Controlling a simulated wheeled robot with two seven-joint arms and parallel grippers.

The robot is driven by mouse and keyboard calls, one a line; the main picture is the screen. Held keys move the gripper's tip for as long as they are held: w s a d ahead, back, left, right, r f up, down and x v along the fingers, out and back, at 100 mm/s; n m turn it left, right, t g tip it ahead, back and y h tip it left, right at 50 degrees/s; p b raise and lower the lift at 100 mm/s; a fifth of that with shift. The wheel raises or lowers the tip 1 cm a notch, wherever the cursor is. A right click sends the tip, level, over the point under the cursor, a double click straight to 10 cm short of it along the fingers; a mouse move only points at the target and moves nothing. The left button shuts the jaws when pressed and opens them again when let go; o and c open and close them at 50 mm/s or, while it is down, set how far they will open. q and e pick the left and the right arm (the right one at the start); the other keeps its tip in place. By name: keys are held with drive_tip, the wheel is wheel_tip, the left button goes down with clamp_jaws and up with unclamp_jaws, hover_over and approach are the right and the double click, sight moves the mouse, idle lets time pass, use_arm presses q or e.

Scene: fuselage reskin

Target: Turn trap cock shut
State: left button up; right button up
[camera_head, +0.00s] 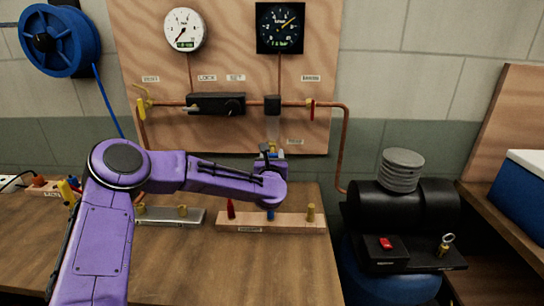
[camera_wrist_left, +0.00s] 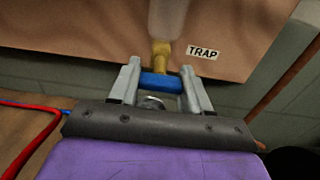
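The trap bowl (camera_wrist_left: 168,17) is a pale, cloudy cylinder at the top of the left wrist view, beside a TRAP label. A brass fitting (camera_wrist_left: 161,52) sits below it, with the blue handle of the trap cock (camera_wrist_left: 160,82) lying crosswise under it. My left gripper (camera_wrist_left: 161,78) is up at the cock, one finger at each end of the blue handle. I see no clear gap, but cannot tell whether the fingers press on it. In the head view my left gripper (camera_head: 270,151) largely hides the cock. My right gripper is not in view.
A copper pipe (camera_head: 345,140) runs along the board with a black regulator block (camera_head: 217,104) and yellow and red valve handles. Two gauges hang above. A wooden rack (camera_head: 290,223) with coloured pegs stands below my arm. A black compressor (camera_head: 405,210) is at the right.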

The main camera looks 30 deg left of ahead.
use_arm(q)
drive_tip(key=c, duration=0.5)
drive_tip(key=shift+o, duration=0.2)
